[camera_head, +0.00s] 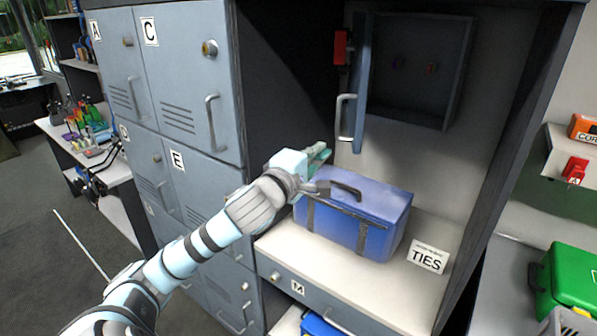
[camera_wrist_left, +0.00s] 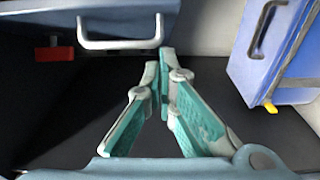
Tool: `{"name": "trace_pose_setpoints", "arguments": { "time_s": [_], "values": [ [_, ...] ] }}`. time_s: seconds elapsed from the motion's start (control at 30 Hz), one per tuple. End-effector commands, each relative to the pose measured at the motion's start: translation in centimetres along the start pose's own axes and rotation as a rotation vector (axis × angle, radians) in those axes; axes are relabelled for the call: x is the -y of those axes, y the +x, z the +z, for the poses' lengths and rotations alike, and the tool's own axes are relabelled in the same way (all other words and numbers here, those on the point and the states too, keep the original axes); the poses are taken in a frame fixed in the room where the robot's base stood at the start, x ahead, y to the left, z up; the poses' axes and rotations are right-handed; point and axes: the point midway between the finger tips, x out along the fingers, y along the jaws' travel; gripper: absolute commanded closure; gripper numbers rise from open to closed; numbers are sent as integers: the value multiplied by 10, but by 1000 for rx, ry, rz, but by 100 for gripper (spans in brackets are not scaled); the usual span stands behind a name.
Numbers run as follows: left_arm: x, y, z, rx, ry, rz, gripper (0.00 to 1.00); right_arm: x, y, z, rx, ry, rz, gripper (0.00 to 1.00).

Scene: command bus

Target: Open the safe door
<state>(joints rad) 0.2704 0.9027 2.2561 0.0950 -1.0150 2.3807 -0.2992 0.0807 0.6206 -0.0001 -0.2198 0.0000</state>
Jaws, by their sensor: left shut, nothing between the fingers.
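The safe (camera_head: 422,70) is set in the back of the shelf bay, its dark interior showing. Its blue-grey safe door (camera_head: 359,85) stands swung outward, seen nearly edge-on at the opening's left. A pale bar handle (camera_head: 345,118) is on the door; the door (camera_wrist_left: 60,22) and handle (camera_wrist_left: 122,44) also show at the upper left of the left wrist view. My left gripper (camera_head: 326,152) is shut and empty, below and slightly left of the handle in the head view. Its fingertips (camera_wrist_left: 160,62) appear apart from the handle. My right gripper is not in view.
A blue toolbox (camera_head: 370,205) stands on the white shelf right beside my left gripper. A "TIES" label (camera_head: 428,256) lies to its right. Grey lockers (camera_head: 190,85) stand at the left. A red block (camera_head: 341,47) is beside the door's upper part.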

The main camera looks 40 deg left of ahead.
Motion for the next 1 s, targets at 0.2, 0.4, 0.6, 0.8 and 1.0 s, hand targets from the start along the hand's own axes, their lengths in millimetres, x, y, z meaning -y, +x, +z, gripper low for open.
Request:
{"name": "trace_pose_setpoints", "arguments": {
  "time_s": [0.2, 0.4, 0.6, 0.8, 1.0],
  "values": [
    [3, -40, 8, 2, 9, 2, 100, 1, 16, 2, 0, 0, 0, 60],
    [-9, -60, 13, 0, -8, -6, 100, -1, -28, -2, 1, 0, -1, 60],
    [-7, -73, 14, -1, -5, -3, 100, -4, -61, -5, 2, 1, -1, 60],
    [-1, -78, 14, -3, -1, 0, 100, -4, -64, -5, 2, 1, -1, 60],
    [0, -78, 15, -2, 46, 1, 100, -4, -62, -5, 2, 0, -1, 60]
  ]
}}
